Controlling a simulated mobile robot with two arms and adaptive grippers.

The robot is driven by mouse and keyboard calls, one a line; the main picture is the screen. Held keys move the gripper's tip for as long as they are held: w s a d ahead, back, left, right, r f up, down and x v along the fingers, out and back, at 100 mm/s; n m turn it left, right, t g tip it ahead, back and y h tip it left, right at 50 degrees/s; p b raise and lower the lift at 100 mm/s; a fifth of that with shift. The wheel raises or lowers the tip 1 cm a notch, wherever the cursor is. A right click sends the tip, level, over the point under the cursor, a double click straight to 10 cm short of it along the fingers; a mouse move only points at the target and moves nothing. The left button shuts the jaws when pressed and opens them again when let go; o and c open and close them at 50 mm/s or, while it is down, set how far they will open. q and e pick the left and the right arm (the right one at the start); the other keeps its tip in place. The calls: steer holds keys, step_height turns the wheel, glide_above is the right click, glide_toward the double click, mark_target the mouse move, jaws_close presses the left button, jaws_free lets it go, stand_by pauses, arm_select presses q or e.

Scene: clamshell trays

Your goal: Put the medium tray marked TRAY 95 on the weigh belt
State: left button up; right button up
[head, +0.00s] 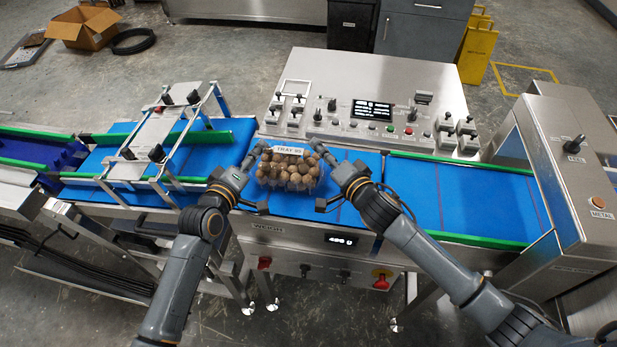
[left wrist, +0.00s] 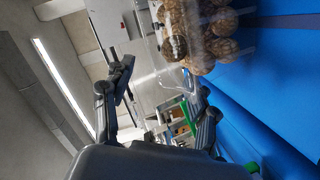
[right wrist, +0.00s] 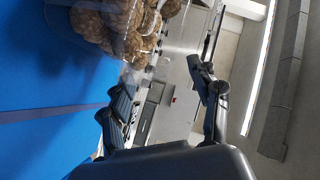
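A clear clamshell tray (head: 290,172) of round brown items sits at the weigh belt (head: 330,208), the blue section above the WEIGH panel. Its white label (head: 291,150) reads TRAY 9 and a last digit that I cannot read surely. It appears to rest on the belt. My left gripper (head: 256,178) is at its left side and my right gripper (head: 322,177) at its right side. Both have their fingers spread apart. The tray also shows at the top of the left wrist view (left wrist: 205,35) and the right wrist view (right wrist: 125,25).
The weigh display (head: 341,240) shows a gram reading. A control panel (head: 375,105) stands behind the belt. A metal detector (head: 565,170) spans the belt at right. A metal frame (head: 160,130) stands over the left belt. The belt right of my right gripper is clear.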

steer(key=shift+w+d, duration=0.1)
steer(key=shift+d, duration=0.05)
arm_select(q)
steer(key=shift+s+a, duration=0.1)
steer(key=shift+s, duration=0.1)
arm_select(e)
steer(key=shift+d, duration=0.1)
arm_select(q)
steer(key=v, duration=1.1)
steer(key=shift+s, duration=0.25)
arm_select(e)
steer(key=v, duration=1.2)
